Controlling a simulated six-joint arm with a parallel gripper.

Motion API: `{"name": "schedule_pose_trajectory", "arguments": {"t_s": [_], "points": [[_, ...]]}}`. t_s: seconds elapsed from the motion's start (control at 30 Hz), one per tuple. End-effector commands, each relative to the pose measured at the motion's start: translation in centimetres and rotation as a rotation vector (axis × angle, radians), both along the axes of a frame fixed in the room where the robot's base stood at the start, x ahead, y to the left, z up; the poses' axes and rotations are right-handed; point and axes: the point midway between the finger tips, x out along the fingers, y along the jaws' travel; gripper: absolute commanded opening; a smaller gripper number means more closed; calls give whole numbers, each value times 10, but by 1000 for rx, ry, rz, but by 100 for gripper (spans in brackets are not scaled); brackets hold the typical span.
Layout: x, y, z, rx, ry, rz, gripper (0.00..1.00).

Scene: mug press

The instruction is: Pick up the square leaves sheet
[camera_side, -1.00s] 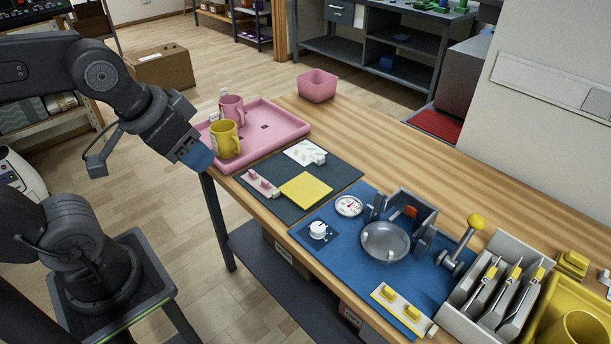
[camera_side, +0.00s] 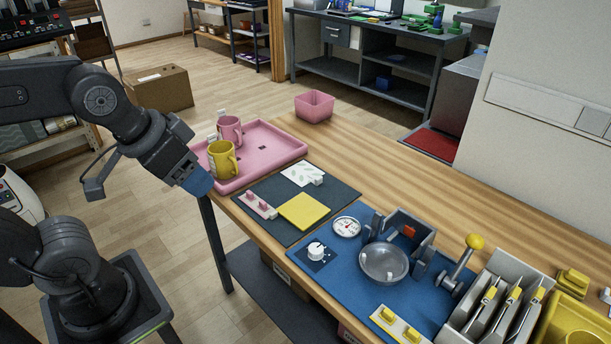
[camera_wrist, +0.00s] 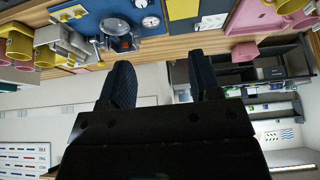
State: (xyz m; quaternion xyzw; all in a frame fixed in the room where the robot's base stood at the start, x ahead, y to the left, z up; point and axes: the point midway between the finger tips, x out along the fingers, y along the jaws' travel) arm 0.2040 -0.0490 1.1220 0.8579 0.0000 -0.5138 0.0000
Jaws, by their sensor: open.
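The leaves sheet (camera_side: 301,172) is a small white square with a green leaf print. It lies on the dark grey mat (camera_side: 333,205), behind a plain yellow square sheet (camera_side: 303,211), and a small white clip-like piece sits at its right corner. It also shows in the wrist view as a white patch (camera_wrist: 213,21) near the top. My gripper (camera_side: 196,181) is off the table's left edge, left of the mat and well apart from the sheet. In the wrist view its two dark fingers (camera_wrist: 163,80) are spread with nothing between them.
A pink tray (camera_side: 275,145) with a pink mug (camera_side: 229,129) and a yellow mug (camera_side: 221,158) stands behind the mat. The press (camera_side: 384,262) stands on a blue mat at right. Bare wood lies behind.

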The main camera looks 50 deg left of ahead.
Motion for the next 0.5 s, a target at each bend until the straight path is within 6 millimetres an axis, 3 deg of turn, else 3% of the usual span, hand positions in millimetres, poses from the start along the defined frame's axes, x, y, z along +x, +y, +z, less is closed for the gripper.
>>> {"name": "schedule_pose_trajectory", "arguments": {"t_s": [0.17,0.27,0.5], "points": [[6,1,4,-8,6,19,57],[23,3,15,-32,29,75,57],[111,16,45,-139,120,349,57]]}}
